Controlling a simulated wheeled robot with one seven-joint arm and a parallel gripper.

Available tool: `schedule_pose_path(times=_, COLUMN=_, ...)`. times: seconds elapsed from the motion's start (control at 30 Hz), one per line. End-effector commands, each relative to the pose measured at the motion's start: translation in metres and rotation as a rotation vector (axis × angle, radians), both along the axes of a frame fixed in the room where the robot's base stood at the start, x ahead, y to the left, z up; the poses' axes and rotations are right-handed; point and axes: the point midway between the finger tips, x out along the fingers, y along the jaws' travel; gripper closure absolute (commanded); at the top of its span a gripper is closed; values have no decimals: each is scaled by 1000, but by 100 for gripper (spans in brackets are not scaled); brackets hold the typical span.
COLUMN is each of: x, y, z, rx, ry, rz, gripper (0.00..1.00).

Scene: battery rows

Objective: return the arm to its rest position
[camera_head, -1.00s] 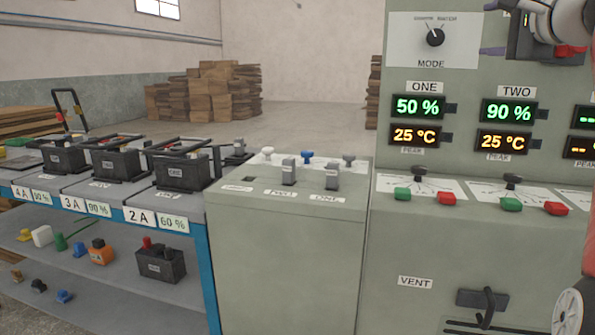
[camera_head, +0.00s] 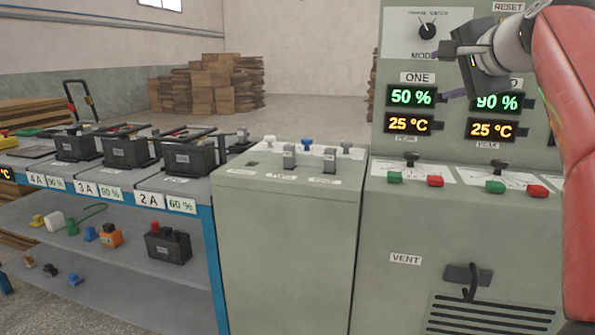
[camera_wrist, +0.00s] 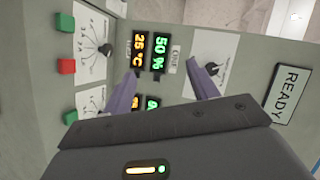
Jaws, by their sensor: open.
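My gripper (camera_head: 452,74) is at the upper right in the head view, in front of the control panel (camera_head: 385,240) and partly covering its TWO label. Its purple fingers are apart and empty, pointing left. My red arm comes in from the right edge. In the wrist view the two fingers (camera_wrist: 163,88) frame the panel, which appears turned, with the ONE displays (camera_wrist: 150,50) between and beyond them. The fingers look clear of the panel, though the gap is hard to judge.
A grey cabinet (camera_head: 285,245) with small levers stands left of the panel. A blue-framed shelf (camera_head: 216,265) at left holds black batteries (camera_head: 190,157). Wooden stacks (camera_head: 228,90) stand far back. The panel has a MODE knob (camera_head: 427,30) and a vent handle (camera_head: 468,280).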

Motion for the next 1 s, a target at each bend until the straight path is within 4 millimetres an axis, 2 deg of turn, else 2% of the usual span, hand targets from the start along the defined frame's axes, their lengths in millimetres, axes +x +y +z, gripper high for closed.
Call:
schedule_pose_path(times=0.17, x=-27, y=47, z=-64, rx=-185, ry=138, rz=69, gripper=41)
schedule_pose_path(times=0.27, x=-58, y=74, z=-118, rx=-337, ry=239, rz=139, gripper=41)
schedule_pose_path(times=0.4, x=-115, y=99, z=-200, rx=-556, ry=372, rz=268, gripper=41)
schedule_pose_path(times=0.6, x=-204, y=115, z=-316, rx=-846, ry=518, rz=499, gripper=41)
schedule_pose_path(times=0.7, x=-238, y=116, z=-360, rx=-954, ry=563, rz=603, gripper=41)
schedule_pose_path(times=0.83, x=-266, y=114, z=-397, rx=-1039, ry=594, rz=694, gripper=41)
schedule_pose_path(times=1.0, x=-277, y=113, z=-412, rx=-1075, ry=607, rz=732, gripper=41)
